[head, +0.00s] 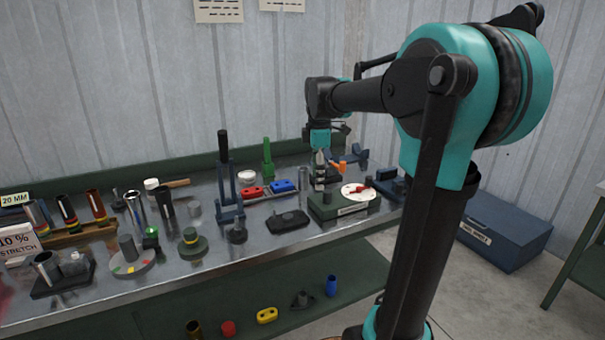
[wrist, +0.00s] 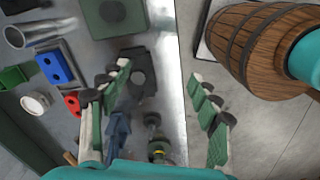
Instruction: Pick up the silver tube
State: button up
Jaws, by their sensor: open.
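My gripper (head: 320,182) points down above the back right of the bench, near the green box (head: 343,205). In the wrist view my gripper (wrist: 162,78) is open, its fingers wide apart, with nothing held between them.
A blue block (head: 283,186) and a red block (head: 252,191) lie near the tube. A black plate (head: 288,221) and a tall blue fork stand (head: 227,200) are in front and left. In the wrist view, a wooden barrel (wrist: 262,50) shows beyond the bench edge.

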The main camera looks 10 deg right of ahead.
aim_at(304, 171)
jog(key=i, duration=0.85)
